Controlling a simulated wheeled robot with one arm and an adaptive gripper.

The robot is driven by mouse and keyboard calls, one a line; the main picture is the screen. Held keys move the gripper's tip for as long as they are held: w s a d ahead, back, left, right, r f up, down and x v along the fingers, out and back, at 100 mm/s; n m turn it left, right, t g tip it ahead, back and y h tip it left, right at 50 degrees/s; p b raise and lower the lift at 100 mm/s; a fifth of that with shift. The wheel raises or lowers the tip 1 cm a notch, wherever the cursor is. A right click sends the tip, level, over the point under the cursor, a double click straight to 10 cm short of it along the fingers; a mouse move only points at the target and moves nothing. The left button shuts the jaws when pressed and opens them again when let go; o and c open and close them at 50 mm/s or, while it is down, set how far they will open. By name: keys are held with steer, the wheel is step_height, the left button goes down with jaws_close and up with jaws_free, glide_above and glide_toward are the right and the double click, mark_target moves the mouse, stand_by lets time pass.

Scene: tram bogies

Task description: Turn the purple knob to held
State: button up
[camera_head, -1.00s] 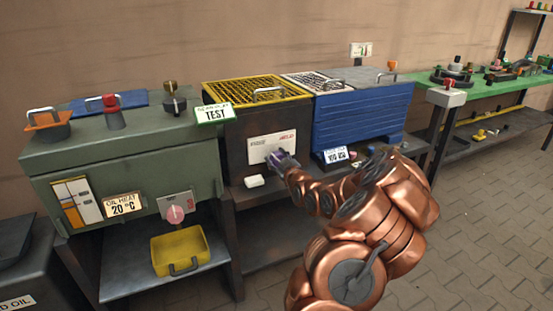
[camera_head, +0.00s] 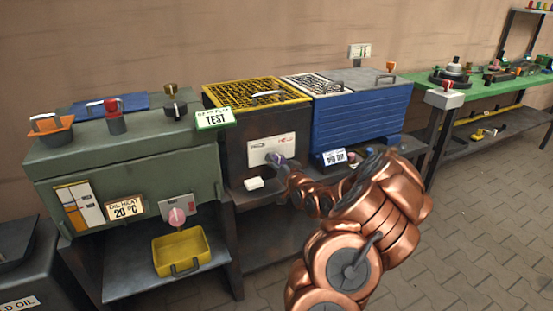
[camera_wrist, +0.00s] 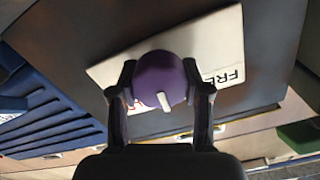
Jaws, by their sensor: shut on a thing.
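The purple knob (camera_wrist: 165,72) sits on the dark front of the machine with the yellow grille, over a white label plate (camera_head: 262,149). My gripper (camera_wrist: 160,92) is shut on the knob, one finger on each side in the wrist view. A white pointer mark shows on the knob, towards the lower edge in that view. The plate (camera_wrist: 228,45) there shows black letters "FRE" at right and a bit of red lettering at left, partly hidden by knob and finger. In the head view, my gripper (camera_head: 276,159) mostly covers the knob, and the red word is at the plate's right.
A white block (camera_head: 253,183) juts out below the plate, just left of my gripper. The blue ribbed machine (camera_head: 362,118) stands close at right, with a small sign (camera_head: 334,157) near my arm. A green machine (camera_head: 130,155) stands at left. Paved floor is open at right.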

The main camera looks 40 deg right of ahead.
steer(key=m+p, duration=0.1)
steer(key=m, duration=0.2)
steer(key=shift+m, duration=0.3)
steer(key=shift+d+f+m+p, duration=0.1)
steer(key=shift+m+p, duration=0.2)
steer(key=shift+m, duration=1.2)
steer(key=o, duration=1.2)
steer(key=shift+c, duration=0.2)
steer(key=shift+s, duration=0.1)
steer(key=v, duration=1.2)
